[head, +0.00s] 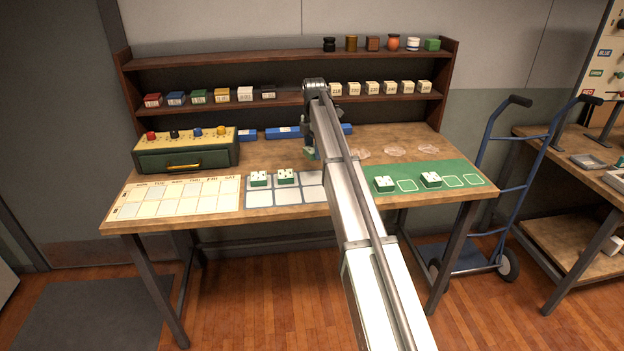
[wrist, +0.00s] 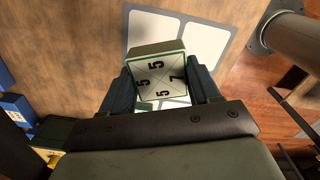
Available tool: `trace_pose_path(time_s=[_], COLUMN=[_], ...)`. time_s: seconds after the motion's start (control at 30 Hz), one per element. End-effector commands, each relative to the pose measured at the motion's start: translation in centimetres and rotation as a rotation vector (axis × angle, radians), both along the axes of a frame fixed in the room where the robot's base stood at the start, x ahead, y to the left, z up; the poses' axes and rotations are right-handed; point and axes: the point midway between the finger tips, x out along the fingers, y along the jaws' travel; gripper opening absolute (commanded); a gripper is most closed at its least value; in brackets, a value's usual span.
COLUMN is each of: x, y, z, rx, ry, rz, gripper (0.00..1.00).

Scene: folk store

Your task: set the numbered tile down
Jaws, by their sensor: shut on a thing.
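A numbered tile (wrist: 160,72) with a white face, green edge and digits on its sides sits between the fingers of my gripper (wrist: 160,85) in the wrist view. The gripper is shut on it. In the head view my gripper (head: 311,152) is over the back edge of the grey-blue mat with white squares (head: 260,197), mostly behind my arm. Two similar tiles, one (head: 260,179) and another (head: 286,177), sit side by side on the mat's back row. White squares show beneath the held tile in the wrist view; its height above them is hard to tell.
A green mat (head: 462,168) at right bears two more tiles (head: 385,184). A calendar sheet (head: 160,200) and a green box with knobs (head: 185,155) are at left. Shelves (head: 205,108) with small blocks stand behind. Clear discs (head: 397,150) lie on the table.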

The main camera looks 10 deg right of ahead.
Motion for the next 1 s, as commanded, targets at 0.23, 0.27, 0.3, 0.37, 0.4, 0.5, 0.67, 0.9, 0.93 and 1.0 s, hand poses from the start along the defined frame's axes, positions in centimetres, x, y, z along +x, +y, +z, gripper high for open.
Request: trace_pose_path(time_s=[0.23,0.27,0.3,0.37,0.4,0.5,0.67,0.9,0.93,1.0], x=[1.4,1.4,1.4,1.4,1.4,1.4,1.4,1.3,1.3,1.3], y=[0.5,0.5,0.5,0.5,0.5,0.5,0.5,0.5,0.5,0.5], z=[0.3,0.3,0.3,0.3,0.3,0.3,-0.5,-4.0,-4.5,-5.3], rx=[0.0,-0.001,-0.001,0.0,0.0,0.0,-0.001,-0.001,-0.001,-0.001], ry=[-0.003,-0.003,-0.003,-0.004,-0.004,-0.005,-0.004,-0.002,-0.002,-0.003], rz=[-0.179,-0.2,-0.23,-0.273,-0.297,-0.345,-0.376,-0.377,-0.377,-0.377], gripper=[0.26,0.26,0.26,0.26,0.26,0.26,0.26,0.26,0.26,0.26])
